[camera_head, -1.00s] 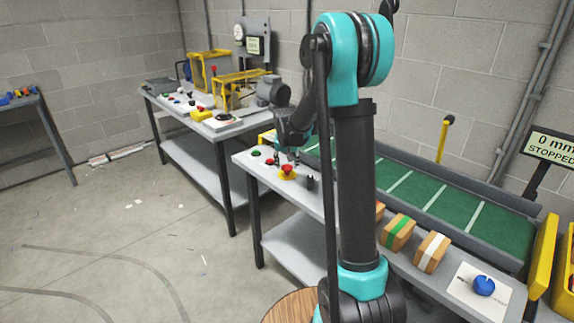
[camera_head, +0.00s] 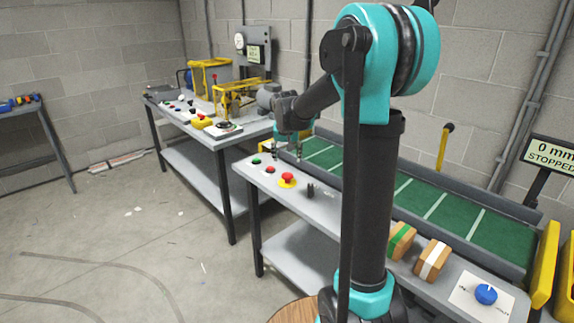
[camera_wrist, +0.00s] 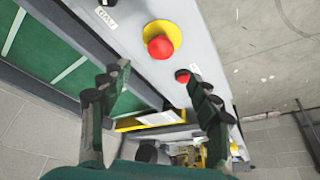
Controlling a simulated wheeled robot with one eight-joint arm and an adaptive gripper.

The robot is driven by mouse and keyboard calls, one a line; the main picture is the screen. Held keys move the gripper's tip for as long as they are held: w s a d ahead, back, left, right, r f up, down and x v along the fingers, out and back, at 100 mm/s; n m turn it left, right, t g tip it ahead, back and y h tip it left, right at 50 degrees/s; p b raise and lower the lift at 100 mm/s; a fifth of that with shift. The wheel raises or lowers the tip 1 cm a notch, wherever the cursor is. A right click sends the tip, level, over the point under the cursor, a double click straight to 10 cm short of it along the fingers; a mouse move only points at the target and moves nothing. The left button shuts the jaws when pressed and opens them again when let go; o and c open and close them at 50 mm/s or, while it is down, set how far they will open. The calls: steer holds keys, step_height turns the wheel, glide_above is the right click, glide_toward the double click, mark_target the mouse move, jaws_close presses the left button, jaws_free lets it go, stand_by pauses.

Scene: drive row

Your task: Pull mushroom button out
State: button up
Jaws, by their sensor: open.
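The red mushroom button (camera_head: 288,177) sits on a yellow round base on the grey bench in front of the conveyor. It also shows in the wrist view (camera_wrist: 160,46), upper middle, with the cap standing over its yellow base. Whether it is pressed in or out I cannot tell. My gripper (camera_head: 286,152) is open and empty, above the bench and behind the button in the head view. In the wrist view the fingers (camera_wrist: 158,77) are spread wide, and the button lies beyond the tips, not between them.
A flat red button (camera_head: 270,170) and a green button (camera_head: 256,161) lie beside the mushroom button. A black selector (camera_head: 310,190) stands on its other side. The green conveyor (camera_head: 405,190) runs behind. Wooden blocks (camera_head: 432,260) and a blue knob (camera_head: 486,294) are at right.

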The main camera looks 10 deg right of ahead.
steer(key=shift+v, duration=1.1)
